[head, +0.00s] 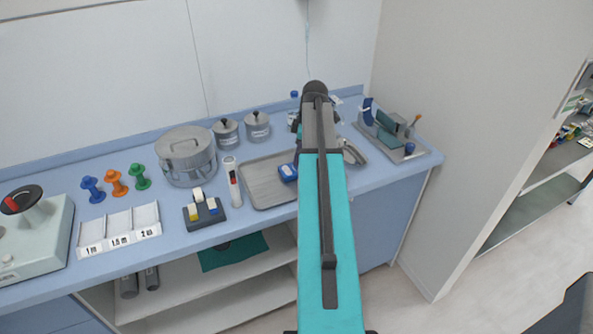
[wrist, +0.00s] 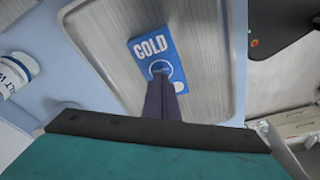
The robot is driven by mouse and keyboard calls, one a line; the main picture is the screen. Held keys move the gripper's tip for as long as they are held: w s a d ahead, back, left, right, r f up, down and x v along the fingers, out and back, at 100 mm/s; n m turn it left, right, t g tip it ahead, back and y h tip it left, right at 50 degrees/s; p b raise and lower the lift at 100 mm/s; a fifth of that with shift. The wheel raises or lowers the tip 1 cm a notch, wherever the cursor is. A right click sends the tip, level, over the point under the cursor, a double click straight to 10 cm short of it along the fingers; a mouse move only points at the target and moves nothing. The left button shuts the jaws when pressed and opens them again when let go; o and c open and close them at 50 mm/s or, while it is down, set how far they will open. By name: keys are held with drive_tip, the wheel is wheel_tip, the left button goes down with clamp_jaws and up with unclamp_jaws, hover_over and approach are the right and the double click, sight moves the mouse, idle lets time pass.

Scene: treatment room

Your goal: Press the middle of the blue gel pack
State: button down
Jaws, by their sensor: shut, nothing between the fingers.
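The blue gel pack (wrist: 152,50) is marked COLD and lies on a grey metal tray (wrist: 104,38) in the wrist view. In the head view the pack (head: 288,172) shows as a small blue block at the left edge of my arm, on the tray (head: 262,184); the rest is hidden. My gripper (wrist: 161,77) is shut and empty. Its dark fingertips overlap the lower middle of the pack, by its printed circle. I cannot tell whether they touch it. The head view hides the fingertips behind my arm.
A white bottle with a red band (head: 233,182) stands left of the tray. A lidded steel pot (head: 187,153) and two small canisters stand behind. The counter's front edge is close below.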

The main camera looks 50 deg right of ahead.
drive_tip(key=shift+f+b, duration=0.3)
drive_tip(key=shift+f, duration=0.4)
idle(1.0)
drive_tip(key=shift+r, duration=0.1)
wheel_tip(320, 180, up, 7)
drive_tip(key=p, duration=0.4)
idle(0.7)
idle(0.5)
